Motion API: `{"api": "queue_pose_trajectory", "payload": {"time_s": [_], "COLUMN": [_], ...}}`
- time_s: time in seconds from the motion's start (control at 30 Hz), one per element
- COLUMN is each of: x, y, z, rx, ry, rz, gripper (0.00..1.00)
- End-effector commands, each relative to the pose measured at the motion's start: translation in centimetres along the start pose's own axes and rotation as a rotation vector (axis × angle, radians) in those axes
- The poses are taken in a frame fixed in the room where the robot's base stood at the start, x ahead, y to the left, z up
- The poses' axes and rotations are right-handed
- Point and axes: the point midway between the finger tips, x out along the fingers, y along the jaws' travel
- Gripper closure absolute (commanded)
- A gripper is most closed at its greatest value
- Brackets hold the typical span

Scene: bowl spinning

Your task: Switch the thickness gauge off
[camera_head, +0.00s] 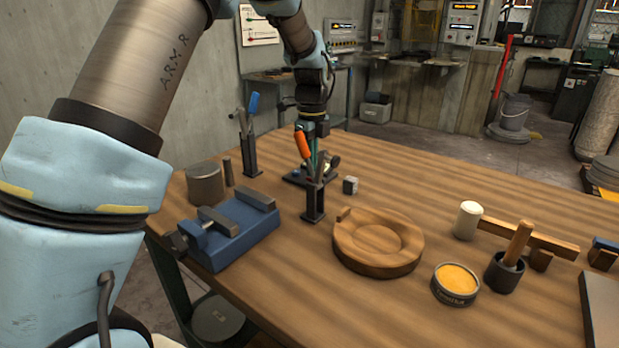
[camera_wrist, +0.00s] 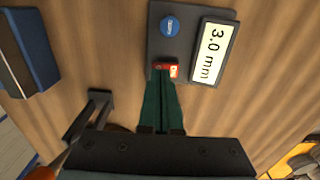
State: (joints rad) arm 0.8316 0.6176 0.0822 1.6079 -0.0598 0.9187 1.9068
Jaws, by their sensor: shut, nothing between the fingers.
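The thickness gauge (camera_wrist: 185,50) is a dark grey plate in the wrist view, with a round blue button (camera_wrist: 170,26), a small red button (camera_wrist: 174,70) and a pale display (camera_wrist: 212,53) reading "3.0 mm". My gripper (camera_wrist: 163,72) has its dark green fingers shut and empty, their tips at the red button and covering its left part. I cannot tell whether they press it. In the head view, my gripper (camera_head: 315,168) points down over the gauge's dark base (camera_head: 292,180), largely hidden behind a tool stand.
The stand (camera_head: 313,205) with an orange-handled tool (camera_head: 302,145) is close in front of my gripper. A blue vise (camera_head: 225,235) and metal cylinder (camera_head: 205,185) are left. A small grey block (camera_head: 350,185) and round wooden form (camera_head: 375,262) are right.

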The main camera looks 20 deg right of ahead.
Motion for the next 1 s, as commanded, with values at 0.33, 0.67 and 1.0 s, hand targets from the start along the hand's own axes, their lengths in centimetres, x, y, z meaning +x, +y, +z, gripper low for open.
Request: {"api": "queue_pose_trajectory", "payload": {"time_s": [0.33, 0.67, 1.0], "x": [0.6, 1.1, -0.2], "y": [0.0, 0.0, 0.0], "z": [0.0, 0.0, 0.0], "rx": [0.000, 0.000, 0.000], "ry": [0.000, 0.000, 0.000], "rz": [0.000, 0.000, 0.000], "gripper": [1.00, 1.00, 1.00]}}
